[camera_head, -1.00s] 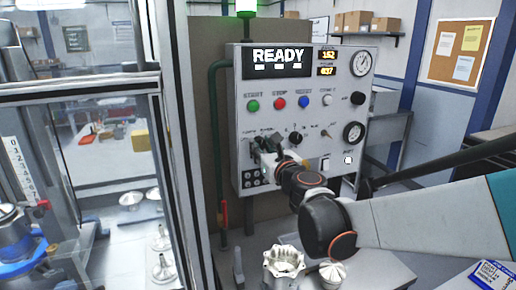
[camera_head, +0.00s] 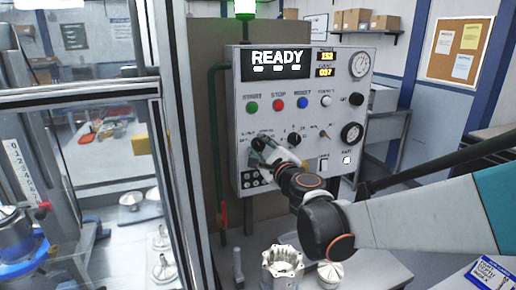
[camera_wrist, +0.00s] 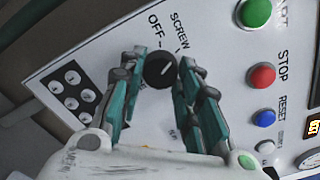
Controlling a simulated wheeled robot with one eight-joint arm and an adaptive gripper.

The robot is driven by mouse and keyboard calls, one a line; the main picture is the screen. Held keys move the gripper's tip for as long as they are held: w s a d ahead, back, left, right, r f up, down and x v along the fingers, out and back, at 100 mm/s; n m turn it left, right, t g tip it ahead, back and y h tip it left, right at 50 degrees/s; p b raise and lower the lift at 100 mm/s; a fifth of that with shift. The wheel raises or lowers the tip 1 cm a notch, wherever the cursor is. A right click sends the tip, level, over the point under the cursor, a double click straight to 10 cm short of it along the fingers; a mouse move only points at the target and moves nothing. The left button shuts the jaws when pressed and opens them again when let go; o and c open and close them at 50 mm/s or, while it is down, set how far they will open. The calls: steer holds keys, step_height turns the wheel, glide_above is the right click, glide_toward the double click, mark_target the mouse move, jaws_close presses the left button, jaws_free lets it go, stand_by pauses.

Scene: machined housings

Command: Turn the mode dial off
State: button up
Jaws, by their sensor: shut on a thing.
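The mode dial (camera_wrist: 160,70) is a round black knob on the grey control panel, with OFF and SCREW printed beside it in the wrist view. A light pointer line shows on its face, tilted toward the SCREW side. My gripper (camera_wrist: 158,72) has its teal fingers on either side of the knob and is shut on it. In the head view the gripper (camera_head: 262,148) is at the panel's lower left, partly covering the dial and its lettering.
The panel (camera_head: 232,120) carries green, red and blue buttons above the dial and another black knob (camera_head: 295,138) to its right. A green pipe (camera_head: 214,130) runs down the panel's left side. Metal housings (camera_head: 283,268) stand on the bench below.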

steer(key=n, duration=0.3)
steer(key=shift+n, duration=0.4)
steer(key=shift+n+p, duration=0.35)
steer(key=shift+n, duration=1.55)
steer(key=o, duration=1.1)
steer(key=v, duration=1.2)
